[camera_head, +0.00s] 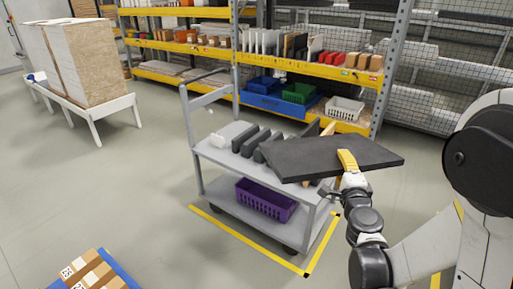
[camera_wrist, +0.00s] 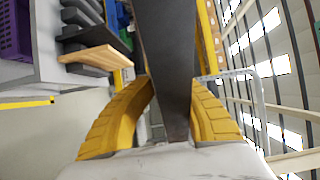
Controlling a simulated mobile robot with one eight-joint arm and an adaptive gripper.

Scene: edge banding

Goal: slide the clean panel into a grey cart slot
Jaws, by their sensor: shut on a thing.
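My gripper (camera_head: 347,160) has yellow fingers and is shut on a dark grey flat panel (camera_head: 310,157) by its near edge. In the head view the panel is held roughly level, above and in front of the right part of the grey cart (camera_head: 219,156). In the wrist view the panel (camera_wrist: 166,60) runs edge-on between the two yellow fingers (camera_wrist: 168,108). Several dark upright slot dividers (camera_head: 248,141) stand on the cart's top shelf. The panel hides the slots at the right end. A light wooden piece (camera_wrist: 96,58) stands among the dark ones in the wrist view.
A purple crate (camera_head: 265,200) sits on the cart's lower shelf. Yellow floor tape (camera_head: 245,242) outlines the cart. Yellow-edged shelving (camera_head: 310,68) with bins stands behind. A white bench (camera_head: 92,108) bears stacked boards at left. Open floor lies left of the cart.

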